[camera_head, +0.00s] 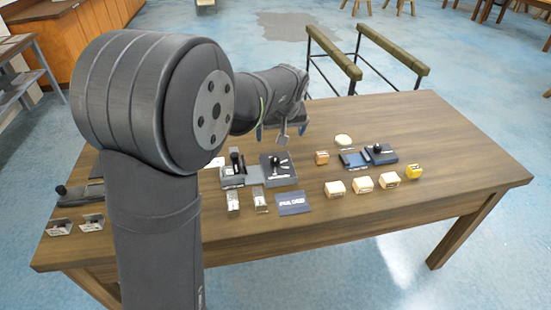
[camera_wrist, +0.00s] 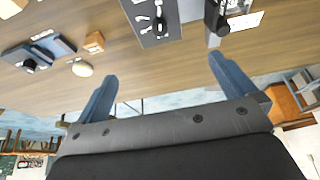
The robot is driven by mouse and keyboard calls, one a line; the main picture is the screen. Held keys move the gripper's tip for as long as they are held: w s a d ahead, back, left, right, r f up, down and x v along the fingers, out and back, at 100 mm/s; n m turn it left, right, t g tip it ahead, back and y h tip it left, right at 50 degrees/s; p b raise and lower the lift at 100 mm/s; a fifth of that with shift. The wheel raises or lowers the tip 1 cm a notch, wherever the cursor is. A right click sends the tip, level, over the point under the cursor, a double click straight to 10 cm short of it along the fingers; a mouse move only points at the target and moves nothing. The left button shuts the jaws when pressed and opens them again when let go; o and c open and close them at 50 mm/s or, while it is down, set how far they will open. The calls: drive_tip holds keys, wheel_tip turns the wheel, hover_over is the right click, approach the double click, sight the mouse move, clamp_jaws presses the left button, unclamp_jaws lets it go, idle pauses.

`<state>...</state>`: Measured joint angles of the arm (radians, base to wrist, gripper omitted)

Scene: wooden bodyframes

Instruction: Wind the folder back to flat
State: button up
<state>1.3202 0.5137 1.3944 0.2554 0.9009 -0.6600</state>
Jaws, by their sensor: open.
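No part is clearly marked as the folder. A dark grey two-part device (camera_head: 258,179) sits mid-table, with an upright black knob (camera_head: 236,158) on its left part and a small pale fitting (camera_head: 281,163) on its right part. In the wrist view, the device (camera_wrist: 147,35) is at the top, partly cut off. A blue two-part device (camera_head: 353,160) with a black knob (camera_head: 377,149) lies to its right; it also shows in the wrist view (camera_wrist: 57,47). My gripper (camera_head: 282,130) is above and behind the grey device. It is open and empty in the wrist view (camera_wrist: 162,68).
Pale blocks (camera_head: 362,184), a yellow block (camera_head: 413,172) and a dark blue labelled card (camera_head: 293,203) lie along the front. The table's right end (camera_head: 475,165) is clear. My arm hides some of the left side.

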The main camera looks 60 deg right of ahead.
drive_tip(key=shift+v, duration=1.2)
drive_tip(key=shift+c, duration=0.2)
